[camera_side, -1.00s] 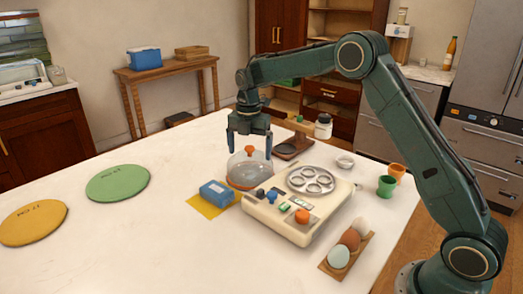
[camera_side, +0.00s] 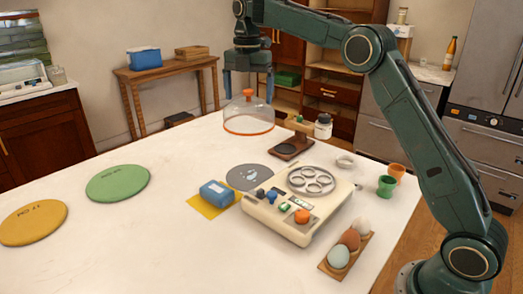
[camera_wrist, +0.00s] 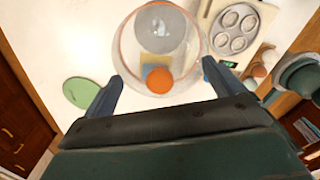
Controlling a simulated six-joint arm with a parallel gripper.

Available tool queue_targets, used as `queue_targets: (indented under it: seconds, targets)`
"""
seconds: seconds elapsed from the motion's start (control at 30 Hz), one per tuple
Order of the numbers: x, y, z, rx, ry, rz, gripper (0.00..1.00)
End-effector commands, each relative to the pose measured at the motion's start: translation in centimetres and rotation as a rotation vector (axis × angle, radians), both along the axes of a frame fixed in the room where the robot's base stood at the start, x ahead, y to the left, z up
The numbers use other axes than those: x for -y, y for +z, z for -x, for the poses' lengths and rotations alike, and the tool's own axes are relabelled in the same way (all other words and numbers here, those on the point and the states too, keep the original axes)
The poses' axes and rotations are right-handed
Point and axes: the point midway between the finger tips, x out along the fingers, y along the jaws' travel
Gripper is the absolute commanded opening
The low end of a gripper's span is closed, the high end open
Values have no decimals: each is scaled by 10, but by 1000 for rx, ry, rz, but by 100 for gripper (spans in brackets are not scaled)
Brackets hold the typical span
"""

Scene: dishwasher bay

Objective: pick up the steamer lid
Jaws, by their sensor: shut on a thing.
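The steamer lid (camera_side: 248,120) is a clear dome with an orange rim and an orange knob. My gripper (camera_side: 249,100) is shut on the lid, with one finger on each side of it, and holds it level above the table. In the wrist view the lid (camera_wrist: 128,45) and its orange knob show between my two blue fingers (camera_wrist: 160,76). The exact contact of the fingertips on the dome is hard to see.
Below the lid lies a grey disc (camera_side: 250,177) with wet-looking marks. Close by are the cream steamer base (camera_side: 285,222), a blue sponge (camera_side: 217,193) on a yellow cloth, and eggs on a wooden holder (camera_side: 330,268). Green (camera_side: 118,182) and yellow (camera_side: 33,222) round pads lie left.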

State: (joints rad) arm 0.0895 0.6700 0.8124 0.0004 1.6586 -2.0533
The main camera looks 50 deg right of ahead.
Motion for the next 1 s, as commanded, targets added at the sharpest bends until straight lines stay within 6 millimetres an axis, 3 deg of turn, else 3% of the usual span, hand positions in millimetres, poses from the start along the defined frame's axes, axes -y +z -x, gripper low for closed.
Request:
queue_targets:
  seconds: [0.37,1.0]
  targets:
    - [0,23,-1,1,0,0,57]
    - [0,25,0,0,0,0,57]
